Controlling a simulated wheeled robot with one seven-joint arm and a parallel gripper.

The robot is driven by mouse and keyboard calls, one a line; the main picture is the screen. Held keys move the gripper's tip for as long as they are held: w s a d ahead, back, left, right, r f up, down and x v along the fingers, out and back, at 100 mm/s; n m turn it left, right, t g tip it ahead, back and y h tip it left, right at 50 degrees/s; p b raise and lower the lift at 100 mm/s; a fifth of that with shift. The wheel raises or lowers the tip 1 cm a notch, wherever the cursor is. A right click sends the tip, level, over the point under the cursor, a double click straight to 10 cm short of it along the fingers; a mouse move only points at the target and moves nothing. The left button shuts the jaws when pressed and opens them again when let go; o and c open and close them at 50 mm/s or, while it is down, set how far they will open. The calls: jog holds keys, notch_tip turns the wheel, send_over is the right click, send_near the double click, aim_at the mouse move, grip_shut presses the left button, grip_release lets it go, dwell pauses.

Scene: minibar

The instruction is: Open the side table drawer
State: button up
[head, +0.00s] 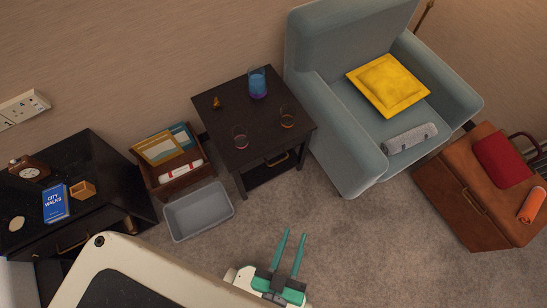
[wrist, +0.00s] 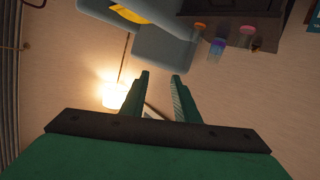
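The dark side table (head: 222,110) stands in the middle of the head view, left of the armchair. Its drawer front (head: 262,163) faces the open carpet and carries a metal handle (head: 277,159). The drawer looks shut. My gripper (head: 290,240) is over the carpet in front of the table, apart from it, with its two green fingers spread and nothing between them. In the wrist view my gripper (wrist: 161,78) is also open and empty. The side table (wrist: 232,7) shows upside down at the top of that view; its handle cannot be made out there.
A blue glass (head: 257,82), two small glasses and a small orange object stand on the tabletop. A grey bin (head: 198,211) and a magazine rack (head: 185,178) are left of the table. The armchair (head: 335,150) is close on its right. Carpet (head: 350,240) in front is clear.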

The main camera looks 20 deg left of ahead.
jog(key=w+f+n+y, duration=0.1)
jog(key=w+f+n, duration=0.25)
jog(key=f, duration=0.25)
jog(key=w+f+n+y, duration=0.1)
jog(key=w+f+n, duration=0.1)
jog(key=f+n, duration=0.3)
jog(key=n+g+y, duration=0.1)
jog(key=n+y, duration=0.4)
jog(key=n, duration=0.9)
send_near(279, 161)
jog(key=x, duration=1)
jog(key=shift+f, duration=0.3)
jog(key=shift+c, duration=0.7)
grip_shut()
